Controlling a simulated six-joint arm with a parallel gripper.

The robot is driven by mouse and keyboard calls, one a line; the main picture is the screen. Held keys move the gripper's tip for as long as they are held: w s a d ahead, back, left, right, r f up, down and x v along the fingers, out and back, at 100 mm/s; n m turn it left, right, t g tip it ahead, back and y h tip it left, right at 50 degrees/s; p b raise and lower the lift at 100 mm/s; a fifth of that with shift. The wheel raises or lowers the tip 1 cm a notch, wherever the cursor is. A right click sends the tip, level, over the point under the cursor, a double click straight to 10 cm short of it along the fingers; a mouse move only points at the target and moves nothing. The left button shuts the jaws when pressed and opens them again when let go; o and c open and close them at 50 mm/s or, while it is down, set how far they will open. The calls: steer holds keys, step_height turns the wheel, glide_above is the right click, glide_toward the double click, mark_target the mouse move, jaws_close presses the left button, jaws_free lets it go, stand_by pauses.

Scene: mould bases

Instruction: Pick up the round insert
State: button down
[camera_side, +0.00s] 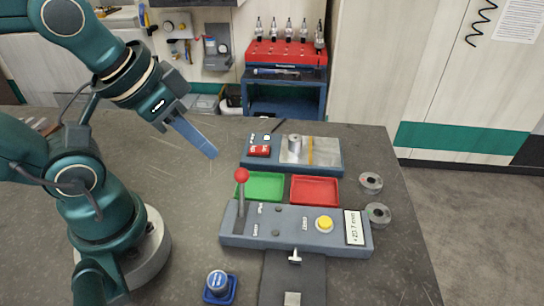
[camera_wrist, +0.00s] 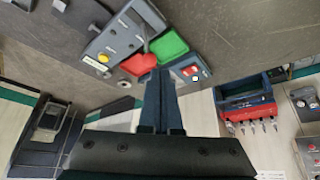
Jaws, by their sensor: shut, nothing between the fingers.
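My gripper (camera_side: 213,154) is shut and empty, held above the table left of the back fixture. In the wrist view its fingers (camera_wrist: 160,74) are together. Several round metal pieces show; I cannot tell for sure which is the round insert. A short metal cylinder (camera_side: 295,148) stands upright on the back fixture (camera_side: 325,171). Two grey discs with centre holes, a back one (camera_side: 371,183) and a front one (camera_side: 378,213), lie at the table's right. A round silver-topped piece (camera_side: 217,281) sits in a blue square holder (camera_side: 219,298) at the front. My gripper touches none of them.
A green tray (camera_side: 262,186) and a red tray (camera_side: 315,190) lie between the back fixture and a control box (camera_side: 285,231) with a red-knobbed lever (camera_side: 241,177) standing up. A blue cart (camera_side: 285,96) stands behind the table (camera_side: 185,235). The table's left middle is clear.

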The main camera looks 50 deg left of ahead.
steer(key=shift+c, duration=2.2)
jaws_free()
